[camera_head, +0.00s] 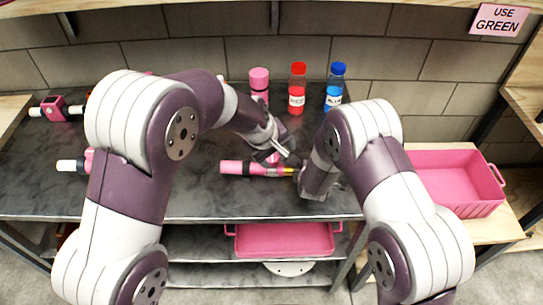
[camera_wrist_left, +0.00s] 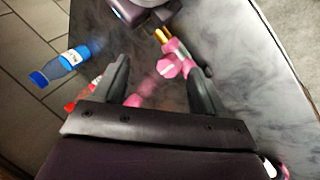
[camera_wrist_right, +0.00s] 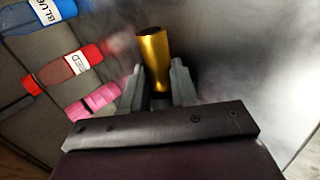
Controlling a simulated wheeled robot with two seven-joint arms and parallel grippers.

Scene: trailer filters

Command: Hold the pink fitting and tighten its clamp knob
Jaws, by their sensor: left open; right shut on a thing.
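The pink fitting (camera_head: 232,167) lies across the dark table in the middle, its gold end (camera_head: 288,171) pointing right. My right gripper (camera_head: 297,177) is shut on the gold end; the right wrist view shows the gold tube (camera_wrist_right: 153,50) between its fingers. My left gripper (camera_head: 281,152) is open just above the fitting's middle. In the left wrist view, a pink knob-like part (camera_wrist_left: 168,68) sits between the open fingers, apart from both. The left hand hides part of the fitting in the head view, so I cannot tell how tight the clamp is.
A pink-capped container (camera_head: 259,83), a red bottle (camera_head: 297,90) and a blue bottle (camera_head: 334,88) stand at the back. Other pink fittings (camera_head: 56,109) lie at the left. A pink bin (camera_head: 455,180) is at the right; a pink tray (camera_head: 284,239) is on the lower shelf.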

